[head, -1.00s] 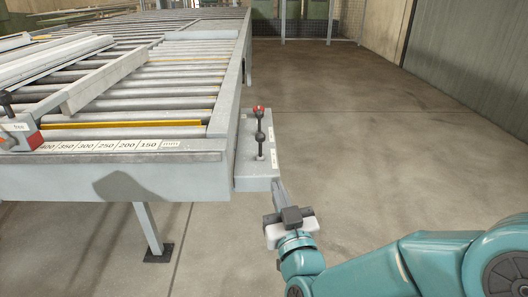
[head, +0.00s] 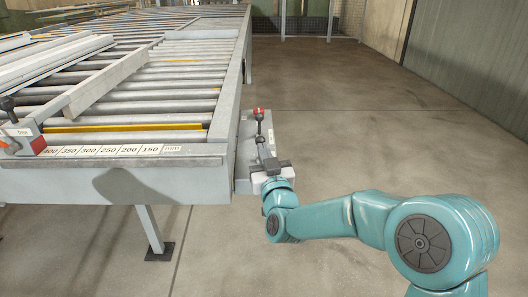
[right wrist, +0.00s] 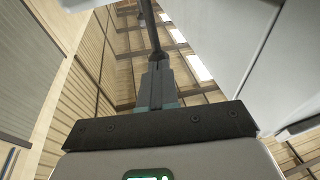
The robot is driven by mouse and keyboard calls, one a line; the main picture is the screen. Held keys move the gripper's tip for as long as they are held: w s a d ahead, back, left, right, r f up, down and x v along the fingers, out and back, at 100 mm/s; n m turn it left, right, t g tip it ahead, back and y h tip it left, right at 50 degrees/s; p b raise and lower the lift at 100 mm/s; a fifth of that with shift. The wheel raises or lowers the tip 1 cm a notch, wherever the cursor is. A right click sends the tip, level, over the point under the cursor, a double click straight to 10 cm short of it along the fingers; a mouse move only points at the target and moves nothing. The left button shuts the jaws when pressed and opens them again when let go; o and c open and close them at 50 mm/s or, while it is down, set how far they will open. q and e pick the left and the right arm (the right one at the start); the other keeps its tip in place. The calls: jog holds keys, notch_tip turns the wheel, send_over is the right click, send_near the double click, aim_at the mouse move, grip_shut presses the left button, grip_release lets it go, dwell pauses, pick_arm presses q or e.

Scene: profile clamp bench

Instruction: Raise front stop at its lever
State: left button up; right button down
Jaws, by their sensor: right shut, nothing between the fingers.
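The dark lever (head: 259,127) with a ball on its stem and a red top stands upright on a grey box at the right side of the roller table. My right gripper (head: 265,152) is shut and empty, just in front of the lever's lower part. In the right wrist view its closed fingers (right wrist: 157,85) point at the dark lever stem (right wrist: 149,30). Whether they touch it I cannot tell. A yellow bar (head: 120,127) lies low between the front rollers; I cannot tell whether it is the front stop. My left gripper is out of view.
The roller table (head: 160,185) carries long grey profiles (head: 105,85) and a front scale strip (head: 110,151). A red and grey clamp (head: 27,140) with a black handle sits at the left. The floor (head: 330,120) to the right is clear.

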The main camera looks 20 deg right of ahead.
dwell(0.3)
jog(key=shift+r+p, duration=0.2)
jog(key=shift+p, duration=0.1)
jog(key=w+r+g+p, duration=0.1)
jog(key=g+p, duration=0.1)
jog(key=p, duration=0.3)
jog(key=w+d+r+g+p, duration=0.1)
jog(key=w+g+p, duration=0.1)
jog(key=p, duration=0.4)
jog(key=w+r+m+g+p, duration=0.1)
jog(key=g+p, duration=0.1)
jog(key=p, duration=0.3)
jog(key=shift+w+d+y, duration=0.2)
jog(key=shift+w+y, duration=0.15)
jog(key=shift+y, duration=0.05)
jog(key=shift+w+f+g+p, duration=0.1)
jog(key=shift+w+g+p, duration=0.15)
jog(key=shift+g+p, duration=0.2)
jog(key=shift+w+d+f+p, duration=0.1)
jog(key=shift+w+d+p, duration=0.1)
jog(key=shift+w+p, duration=0.15)
jog(key=shift+w, duration=0.1)
jog(key=shift+d+r, duration=0.1)
jog(key=shift+r, duration=0.1)
